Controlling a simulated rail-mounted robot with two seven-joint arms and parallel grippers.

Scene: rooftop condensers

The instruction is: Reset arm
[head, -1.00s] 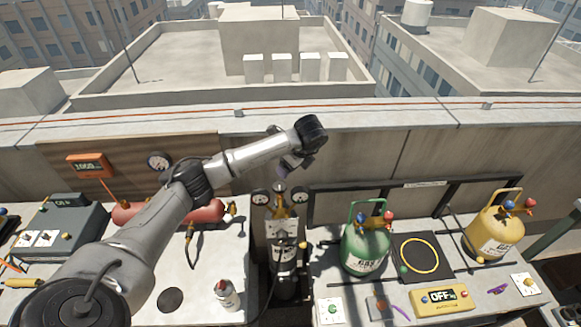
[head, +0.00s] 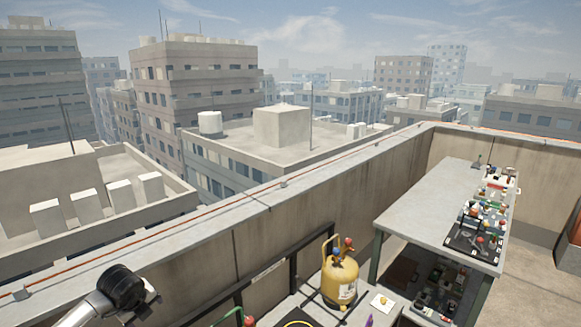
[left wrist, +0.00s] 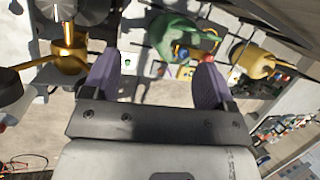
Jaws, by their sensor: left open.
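My left arm (head: 120,290) shows only at the lower left corner of the head view, above the parapet side of the bench. Its gripper is mostly out of that view. In the left wrist view my left gripper (left wrist: 156,82) has its two purple fingers spread wide with nothing held between them. Beyond the fingers, a green cylinder (left wrist: 180,38) and a yellow cylinder (left wrist: 255,60) appear tilted by the camera angle, apart from the fingers. My right gripper is in neither view.
The yellow cylinder (head: 340,281) stands on the near bench in the head view. A long grey table (head: 425,205) runs along the parapet (head: 360,165), with several small items at its right edge. Brass fittings (left wrist: 68,45) show at the left of the wrist view.

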